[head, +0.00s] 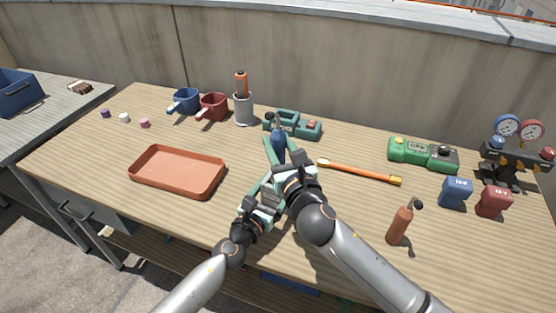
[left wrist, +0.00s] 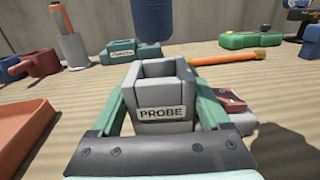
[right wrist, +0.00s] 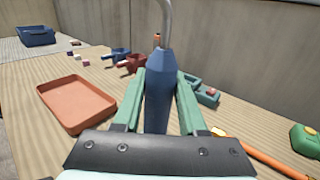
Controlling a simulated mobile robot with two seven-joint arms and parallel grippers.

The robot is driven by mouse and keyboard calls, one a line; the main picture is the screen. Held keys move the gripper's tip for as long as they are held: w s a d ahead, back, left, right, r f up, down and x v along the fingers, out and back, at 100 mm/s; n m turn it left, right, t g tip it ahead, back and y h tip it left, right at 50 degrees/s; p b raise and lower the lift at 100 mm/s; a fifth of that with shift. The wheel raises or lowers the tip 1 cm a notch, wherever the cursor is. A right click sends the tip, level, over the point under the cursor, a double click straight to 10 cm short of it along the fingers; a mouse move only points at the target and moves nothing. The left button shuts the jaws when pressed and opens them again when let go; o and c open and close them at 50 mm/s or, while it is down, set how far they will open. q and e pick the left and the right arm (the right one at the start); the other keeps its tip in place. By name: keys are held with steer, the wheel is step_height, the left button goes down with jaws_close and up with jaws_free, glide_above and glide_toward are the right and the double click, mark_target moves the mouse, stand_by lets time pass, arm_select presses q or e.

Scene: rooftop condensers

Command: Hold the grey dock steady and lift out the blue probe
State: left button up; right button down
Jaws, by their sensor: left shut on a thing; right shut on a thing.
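The grey dock (left wrist: 163,100), an open-topped box labelled PROBE, stands on the table in the left wrist view. My left gripper (left wrist: 160,112) is shut on its two sides. The probe also shows in the head view (head: 278,140).
A teal labelled dock (head: 308,128) is behind the probe. An orange tray (head: 178,171) is left. Blue and red scoops and a grey cup (head: 243,110) stand at the back.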

mark_target(279, 134)
steer(key=shift+r, duration=1.35)
arm_select(q)
steer(key=o, duration=1.5)
steer(key=shift+s, duration=0.1)
steer(key=p+v, duration=0.1)
steer(key=v, duration=0.7)
arm_select(e)
steer(key=shift+r, duration=0.45)
arm_select(q)
steer(key=shift+s+a, duration=0.25)
steer(key=shift+s, duration=0.1)
